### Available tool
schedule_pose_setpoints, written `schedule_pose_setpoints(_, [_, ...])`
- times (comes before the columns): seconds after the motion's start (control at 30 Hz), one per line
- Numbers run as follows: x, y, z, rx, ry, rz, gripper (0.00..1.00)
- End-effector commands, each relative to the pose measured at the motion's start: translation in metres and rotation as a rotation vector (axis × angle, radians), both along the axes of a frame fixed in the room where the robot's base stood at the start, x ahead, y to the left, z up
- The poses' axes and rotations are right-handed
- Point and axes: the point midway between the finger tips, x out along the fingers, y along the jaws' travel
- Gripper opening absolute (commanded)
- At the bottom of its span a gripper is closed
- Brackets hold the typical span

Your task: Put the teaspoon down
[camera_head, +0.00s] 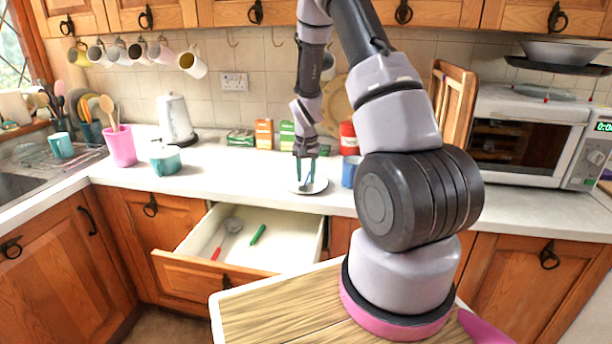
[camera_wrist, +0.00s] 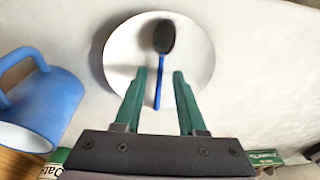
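The teaspoon (camera_wrist: 164,38) has a dark bowl and a blue handle. In the wrist view it lies over the white plate (camera_wrist: 118,55), its bowl towards the far rim and its handle pointing back between my fingers. My gripper (camera_wrist: 159,72) has green fingers that stand apart, with a gap on each side of the handle. In the head view my gripper (camera_head: 305,184) points down just above the plate (camera_head: 320,187) on the counter. The teaspoon is too small to make out clearly there.
A blue mug (camera_wrist: 48,105) stands close beside the plate. Tins and boxes (camera_head: 264,134) line the wall behind. An open drawer (camera_head: 275,250) below holds a red-handled utensil (camera_head: 225,238) and a green item (camera_head: 258,234). The counter left of the plate is clear.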

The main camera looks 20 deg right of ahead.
Motion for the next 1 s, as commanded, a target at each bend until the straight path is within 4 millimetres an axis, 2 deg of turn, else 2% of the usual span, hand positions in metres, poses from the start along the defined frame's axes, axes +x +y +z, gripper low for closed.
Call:
schedule_pose_setpoints(0.23, [0.0,0.0,0.001,0.0,0.0,0.0,0.39])
schedule_pose_setpoints(0.37, [0.001,0.0,0.013,0.0,-0.004,0.001,0.39])
schedule_pose_setpoints(0.8, [-0.014,0.005,0.102,-0.001,-0.004,0.001,0.39])
schedule_pose_setpoints(1.0, [-0.017,0.006,0.123,-0.001,-0.002,0.0,0.39])
